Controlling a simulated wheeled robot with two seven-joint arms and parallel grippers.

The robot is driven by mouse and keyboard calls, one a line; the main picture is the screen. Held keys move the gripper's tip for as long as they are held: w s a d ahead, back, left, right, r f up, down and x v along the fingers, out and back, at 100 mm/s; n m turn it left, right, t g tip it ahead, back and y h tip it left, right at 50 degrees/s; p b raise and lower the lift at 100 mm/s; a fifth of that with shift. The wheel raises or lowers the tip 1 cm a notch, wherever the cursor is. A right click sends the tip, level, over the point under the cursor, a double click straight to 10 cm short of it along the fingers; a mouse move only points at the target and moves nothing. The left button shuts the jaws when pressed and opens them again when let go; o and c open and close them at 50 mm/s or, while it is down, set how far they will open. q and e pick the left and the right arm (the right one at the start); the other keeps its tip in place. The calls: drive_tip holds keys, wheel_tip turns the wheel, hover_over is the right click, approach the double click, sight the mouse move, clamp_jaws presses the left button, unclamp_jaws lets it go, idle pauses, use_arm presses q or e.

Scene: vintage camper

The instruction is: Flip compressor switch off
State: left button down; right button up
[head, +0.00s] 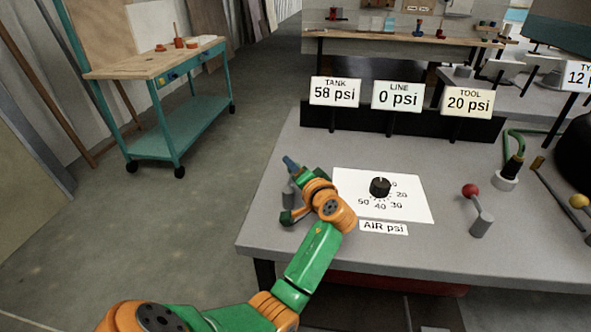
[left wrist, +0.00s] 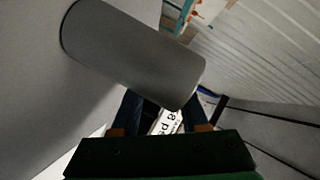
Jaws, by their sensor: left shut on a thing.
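A grey cylinder (head: 288,194) stands at the left end of the grey workbench, beside my left gripper (head: 298,173). It fills the upper left of the left wrist view (left wrist: 130,52), its lower end between the dark blue fingers (left wrist: 163,108). It may be the compressor switch; no label on it can be read. My left gripper is shut on it as far as I can see, but the contact is partly hidden. A TANK sign (head: 335,92) reads 58 psi, a LINE sign (head: 397,95) 0 psi and a TOOL sign (head: 467,101) 20 psi. My right gripper is not in view.
A white dial plate (head: 415,209) with a black knob (head: 380,187) lies just right of my left gripper. A red-knobbed lever (head: 472,190) and a green hose (head: 507,145) are farther right. A teal cart (head: 160,128) stands on the floor at the left, with clear floor between.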

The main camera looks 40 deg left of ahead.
sight(292, 184)
use_arm(q)
drive_tip(key=c, duration=0.7)
unclamp_jaws()
drive_tip(key=shift+a, duration=0.1)
drive_tip(key=v, duration=0.7)
drive_tip(key=shift+s, duration=0.1)
